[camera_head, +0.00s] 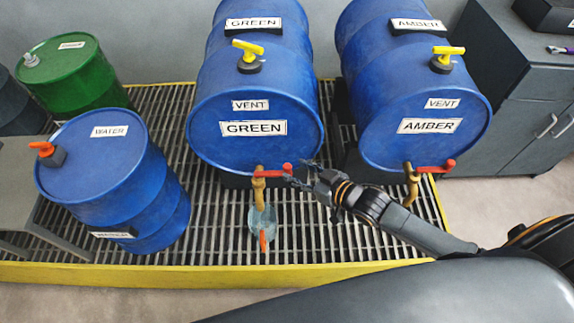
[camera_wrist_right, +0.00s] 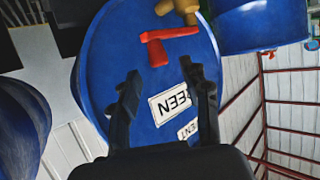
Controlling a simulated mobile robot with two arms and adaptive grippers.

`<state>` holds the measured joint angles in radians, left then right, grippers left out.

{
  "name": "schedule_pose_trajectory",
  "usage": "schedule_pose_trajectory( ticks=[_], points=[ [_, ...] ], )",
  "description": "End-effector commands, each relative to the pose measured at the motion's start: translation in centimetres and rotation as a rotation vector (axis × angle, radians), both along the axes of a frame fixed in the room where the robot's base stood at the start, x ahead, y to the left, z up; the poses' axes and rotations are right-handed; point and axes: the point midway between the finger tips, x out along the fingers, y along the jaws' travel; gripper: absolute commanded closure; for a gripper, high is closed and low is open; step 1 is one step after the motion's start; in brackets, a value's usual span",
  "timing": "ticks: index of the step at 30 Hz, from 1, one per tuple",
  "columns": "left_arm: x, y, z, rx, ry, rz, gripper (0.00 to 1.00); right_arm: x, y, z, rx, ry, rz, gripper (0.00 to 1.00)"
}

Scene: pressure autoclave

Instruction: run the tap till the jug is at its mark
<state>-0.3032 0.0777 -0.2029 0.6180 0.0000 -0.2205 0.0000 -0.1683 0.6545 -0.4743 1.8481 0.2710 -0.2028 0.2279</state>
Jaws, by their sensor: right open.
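The blue drum labelled GREEN (camera_head: 255,145) lies on its side with a brass tap (camera_head: 258,190) low on its front. The tap has a red lever handle (camera_head: 272,171) pointing right. A clear bluish jug (camera_head: 263,222) stands on the grating below the spout, with an orange-red part on its front; I cannot make out its level or any stream. My right gripper (camera_head: 303,174) is open just right of the lever's end. In the right wrist view the red lever (camera_wrist_right: 158,46) lies beyond the open fingers (camera_wrist_right: 162,85), apart from them. My left gripper is not seen.
The AMBER drum (camera_head: 430,145) with a similar red-handled tap (camera_head: 434,168) lies to the right, behind my right forearm. An upright WATER drum (camera_head: 110,175) and a green drum (camera_head: 75,75) stand left. The yellow-edged grating (camera_head: 330,278) is free in front.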

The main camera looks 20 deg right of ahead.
Motion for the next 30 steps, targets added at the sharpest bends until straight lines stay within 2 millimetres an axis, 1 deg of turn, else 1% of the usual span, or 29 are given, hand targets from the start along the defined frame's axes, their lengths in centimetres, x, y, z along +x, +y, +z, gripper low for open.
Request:
schedule_pose_trajectory(
  ticks=[1, 3, 9, 13, 20, 21, 23, 24, 26, 27, 28, 30],
  points=[
    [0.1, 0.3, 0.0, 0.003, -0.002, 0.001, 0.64, 1.0, 0.4, -0.3, 0.001, -0.002, -0.002, 0.53],
    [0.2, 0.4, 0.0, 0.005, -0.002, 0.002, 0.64, 1.9, 1.0, -0.8, 0.000, -0.002, -0.002, 0.53],
    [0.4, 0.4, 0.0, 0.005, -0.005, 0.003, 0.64, 3.6, 2.0, -1.7, 0.000, 0.000, -0.001, 0.53],
    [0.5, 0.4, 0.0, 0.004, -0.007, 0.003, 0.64, 4.0, 2.2, -2.0, -0.002, 0.000, -0.001, 0.53],
    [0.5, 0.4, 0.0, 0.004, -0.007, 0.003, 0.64, 4.0, 2.2, -2.0, -0.002, 0.000, -0.001, 0.53],
    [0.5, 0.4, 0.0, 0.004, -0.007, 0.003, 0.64, 4.0, 2.2, -2.0, -0.002, 0.000, -0.001, 0.57],
    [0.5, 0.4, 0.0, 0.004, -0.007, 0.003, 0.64, 4.0, 2.2, -2.0, -0.002, 0.000, -0.001, 0.69],
    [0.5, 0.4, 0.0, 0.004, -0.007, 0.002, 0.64, 4.0, 2.2, -2.0, -0.002, 0.000, -0.001, 0.78],
    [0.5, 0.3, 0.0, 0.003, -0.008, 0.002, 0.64, 4.0, 2.2, -2.0, -0.002, 0.000, -0.001, 0.90],
    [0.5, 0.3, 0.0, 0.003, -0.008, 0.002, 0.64, 4.0, 2.2, -2.0, -0.001, 0.001, -0.001, 0.98],
    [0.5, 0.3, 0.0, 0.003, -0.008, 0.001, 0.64, 4.0, 2.2, -2.0, -0.001, 0.001, -0.001, 1.00],
    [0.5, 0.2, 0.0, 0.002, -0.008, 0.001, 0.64, 4.0, 2.2, -2.0, -0.001, 0.001, -0.001, 1.00]
  ],
)
